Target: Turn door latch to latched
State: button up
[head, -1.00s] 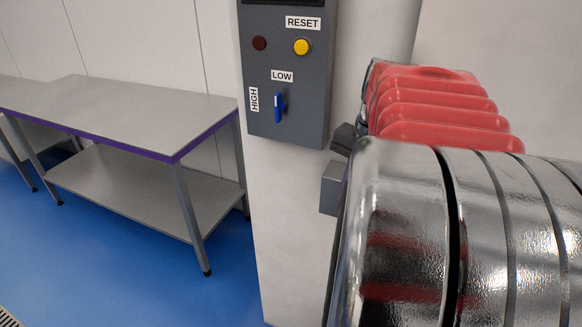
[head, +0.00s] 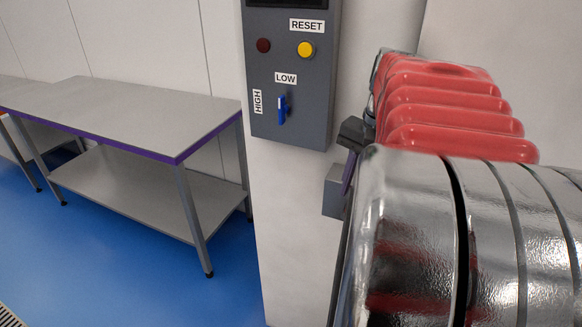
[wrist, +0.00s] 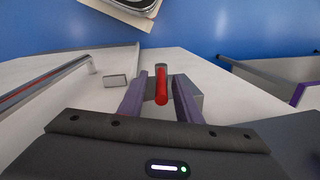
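The door latch shows in the wrist view as a red handle (wrist: 161,88) with a grey tip, running up and down the picture in front of a grey block (wrist: 188,94). My gripper (wrist: 160,84) is open, with one purple finger on each side of the handle and a visible gap on both sides. In the head view a grey box (head: 334,192) sits on the pale wall edge. My gripper (head: 348,172) is beside it, mostly hidden behind my arm. The red handle is hidden there.
A grey control panel (head: 293,68) with a blue switch (head: 282,108) and yellow button (head: 305,49) is above the box. A steel table (head: 130,110) stands left on the blue floor. In the wrist view a small grey block (wrist: 116,80) and a rail (wrist: 45,84) lie left.

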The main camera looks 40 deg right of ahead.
jog(key=r, duration=0.5)
jog(key=shift+s+d+r, duration=0.1)
jog(key=shift+s+d, duration=0.05)
jog(key=shift+s, duration=0.2)
jog(key=shift+c, duration=0.5)
